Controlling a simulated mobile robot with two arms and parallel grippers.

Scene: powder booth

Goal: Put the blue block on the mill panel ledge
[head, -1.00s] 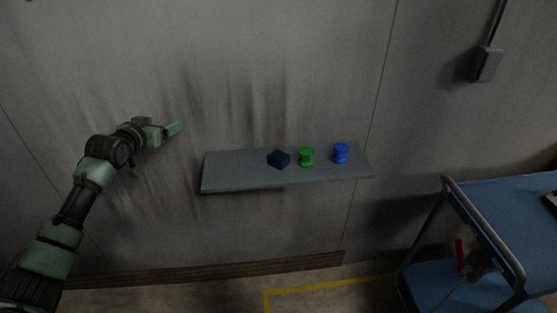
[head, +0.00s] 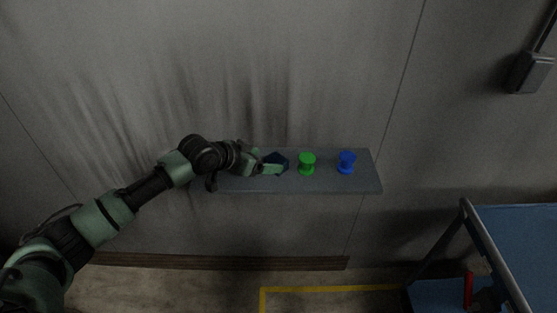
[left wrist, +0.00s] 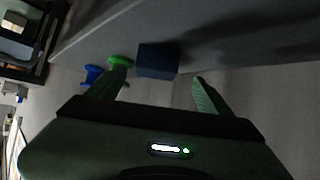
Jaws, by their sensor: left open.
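The dark blue block (head: 279,160) sits on the grey wall ledge (head: 330,181), left of a green spool-shaped piece (head: 307,163) and a brighter blue spool-shaped piece (head: 346,162). My left gripper (head: 274,165) is over the left part of the ledge, its fingers at the block and partly covering it. In the left wrist view the fingers (left wrist: 160,88) are spread apart, with the block (left wrist: 158,60) showing just beyond them. The green piece (left wrist: 120,61) and blue piece (left wrist: 93,74) show beyond the left finger. My right gripper is not in view.
A cart with blue shelves (head: 520,235) stands at the lower right, with a red object (head: 468,290) on its lower shelf. A grey box (head: 530,73) is on the wall at the upper right. The right end of the ledge is clear.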

